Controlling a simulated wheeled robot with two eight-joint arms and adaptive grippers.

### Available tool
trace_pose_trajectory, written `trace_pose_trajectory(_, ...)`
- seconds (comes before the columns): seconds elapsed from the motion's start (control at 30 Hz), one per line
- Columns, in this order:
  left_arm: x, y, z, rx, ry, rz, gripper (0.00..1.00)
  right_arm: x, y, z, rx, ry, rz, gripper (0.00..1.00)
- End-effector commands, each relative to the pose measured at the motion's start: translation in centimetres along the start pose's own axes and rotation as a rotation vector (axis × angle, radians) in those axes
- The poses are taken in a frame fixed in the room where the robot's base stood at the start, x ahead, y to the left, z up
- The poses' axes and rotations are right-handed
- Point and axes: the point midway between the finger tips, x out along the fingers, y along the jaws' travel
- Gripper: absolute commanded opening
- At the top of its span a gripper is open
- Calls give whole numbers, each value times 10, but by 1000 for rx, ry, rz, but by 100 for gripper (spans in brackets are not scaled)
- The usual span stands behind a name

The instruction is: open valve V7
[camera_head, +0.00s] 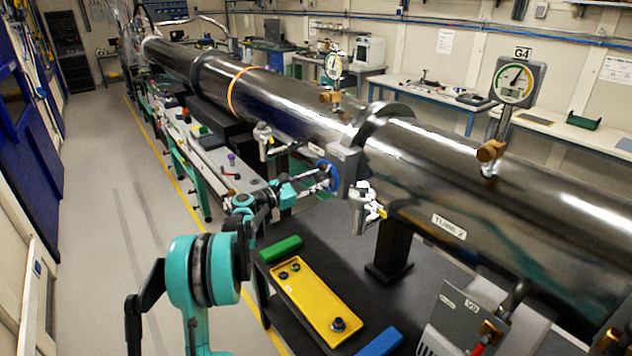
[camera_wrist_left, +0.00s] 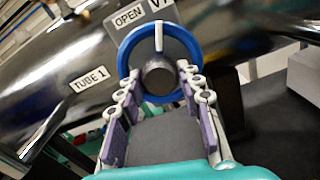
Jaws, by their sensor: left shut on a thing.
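Valve V7 has a blue handwheel (camera_head: 328,175) on the side of the grey flange block between two tube sections. In the left wrist view the blue-rimmed handwheel (camera_wrist_left: 126,52) has a grey face, a round hub and a white mark at its top. A plate reading OPEN and a partly cut-off label starting with V (camera_wrist_left: 157,6) sit above it. My left gripper (camera_head: 316,181) reaches the wheel from the left. In the wrist view my left gripper (camera_wrist_left: 160,80) is shut on the wheel, one finger either side of the hub. My right gripper is out of view.
The long steel tube (camera_head: 440,190) runs across the scene. A black bench top (camera_head: 365,290) below carries a yellow tray (camera_head: 310,297), a green block (camera_head: 281,249) and a blue block (camera_head: 380,342). A grey unit (camera_head: 462,318) stands at the lower right. Left floor (camera_head: 110,230) is clear.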

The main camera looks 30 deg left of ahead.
Motion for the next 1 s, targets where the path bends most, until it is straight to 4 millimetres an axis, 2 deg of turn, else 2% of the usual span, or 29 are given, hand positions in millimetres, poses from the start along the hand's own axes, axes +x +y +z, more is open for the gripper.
trace_pose_trajectory(0.2,0,-1,-1,-180,2,-1,7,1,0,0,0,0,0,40)
trace_pose_trajectory(0.5,0,-1,-1,-356,2,-2,7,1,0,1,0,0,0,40)
trace_pose_trajectory(1.0,0,-2,-1,-433,3,-2,7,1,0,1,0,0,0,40)
